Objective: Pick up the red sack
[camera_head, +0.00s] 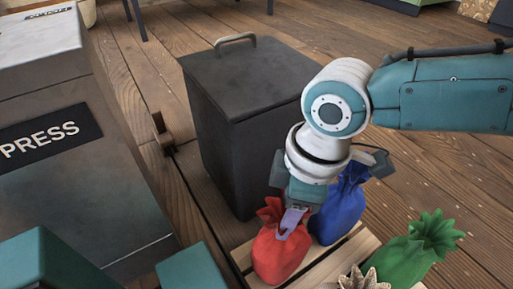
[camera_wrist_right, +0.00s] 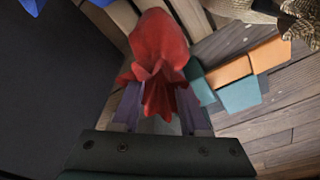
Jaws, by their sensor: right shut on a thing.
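The red sack (camera_head: 278,252) is at the front middle of the head view, over the left part of a slatted wooden pallet (camera_head: 352,249). My right gripper (camera_head: 291,221) comes down from above and is shut on the sack's gathered neck. In the right wrist view the red sack (camera_wrist_right: 159,48) fills the space between the two fingers of the right gripper (camera_wrist_right: 160,108). I cannot tell whether the sack's base touches the pallet. My left gripper is not in view.
A blue sack (camera_head: 340,212) stands close right of the red one, partly behind my wrist. A green sack (camera_head: 412,258) and a brown-beige sack (camera_head: 362,281) are at the front right. A dark lidded bin (camera_head: 240,130) stands behind. A press (camera_head: 65,160) is left.

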